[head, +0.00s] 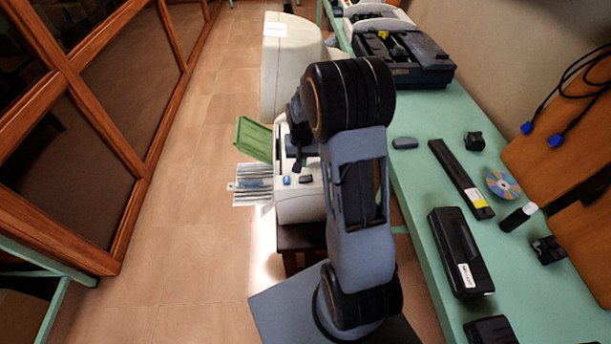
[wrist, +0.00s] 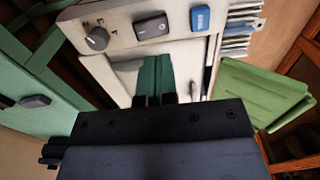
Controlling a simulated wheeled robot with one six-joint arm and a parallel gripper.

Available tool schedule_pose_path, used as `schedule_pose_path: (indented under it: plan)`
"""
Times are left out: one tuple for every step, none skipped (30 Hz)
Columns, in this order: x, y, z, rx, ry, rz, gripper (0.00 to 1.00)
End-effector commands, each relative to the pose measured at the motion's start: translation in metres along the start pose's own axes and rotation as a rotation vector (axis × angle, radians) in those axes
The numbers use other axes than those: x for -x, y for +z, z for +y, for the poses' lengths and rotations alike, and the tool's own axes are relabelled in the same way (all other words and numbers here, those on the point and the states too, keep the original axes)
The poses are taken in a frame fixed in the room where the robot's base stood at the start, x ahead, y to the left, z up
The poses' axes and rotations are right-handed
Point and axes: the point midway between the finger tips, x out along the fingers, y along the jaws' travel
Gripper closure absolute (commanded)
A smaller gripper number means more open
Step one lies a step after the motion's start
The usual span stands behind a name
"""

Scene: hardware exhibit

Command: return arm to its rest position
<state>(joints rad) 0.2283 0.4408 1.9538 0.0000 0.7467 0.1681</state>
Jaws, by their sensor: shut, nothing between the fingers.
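My arm (head: 358,190) rises in the middle of the head view and bends over at the top. My gripper (head: 299,162) hangs from its far end, small and partly hidden there, in front of a white machine (head: 298,207). In the wrist view my gripper (wrist: 156,99) shows as two short dark fingertips, shut and empty. Beyond them is the machine's white front (wrist: 118,45), with a round knob (wrist: 96,38), a dark switch (wrist: 150,26) and a blue switch (wrist: 200,17). A green strip shows just past the fingertips. Any gap to the machine is hard to judge.
A green flap (head: 254,138) and a grey finned part (head: 252,185) stick out left of the machine. On the right, a green table (head: 416,172) holds a black bar (head: 461,178), a disc (head: 503,184) and a black cartridge (head: 460,252). The tiled floor (head: 190,240) at left is clear.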

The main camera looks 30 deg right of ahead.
Motion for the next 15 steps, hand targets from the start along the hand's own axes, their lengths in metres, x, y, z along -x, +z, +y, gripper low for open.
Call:
schedule_pose_path:
  plan:
    - [-0.0004,0.0000,0.0000,0.000,0.000,0.000,1.00]
    - [-0.0005,0.0000,0.0000,0.000,0.000,0.000,1.00]
    - [-0.0005,0.0000,0.0000,0.000,0.000,0.000,1.00]
    - [-0.0006,0.0000,0.0000,0.000,0.000,0.000,1.00]
    - [-0.0006,0.0000,0.0000,0.000,0.000,0.000,1.00]
    - [-0.0006,0.0000,0.0000,0.000,0.000,0.000,1.00]
    - [-0.0006,0.0000,0.0000,0.000,0.000,0.000,1.00]
    - [-0.0006,0.0000,0.0000,0.000,0.000,0.000,1.00]
    - [-0.0006,0.0000,0.0000,0.000,0.000,0.000,1.00]
    - [-0.0006,0.0000,0.0000,0.000,0.000,0.000,1.00]
    - [-0.0006,0.0000,0.0000,0.000,0.000,0.000,1.00]
    - [-0.0006,0.0001,0.0000,0.001,0.000,0.000,1.00]
    - [-0.0006,0.0002,0.0000,0.005,0.000,-0.001,1.00]
    - [-0.0006,0.0010,0.0002,0.013,0.001,-0.005,1.00]
    - [-0.0026,0.0057,0.0010,0.026,0.004,-0.023,1.00]
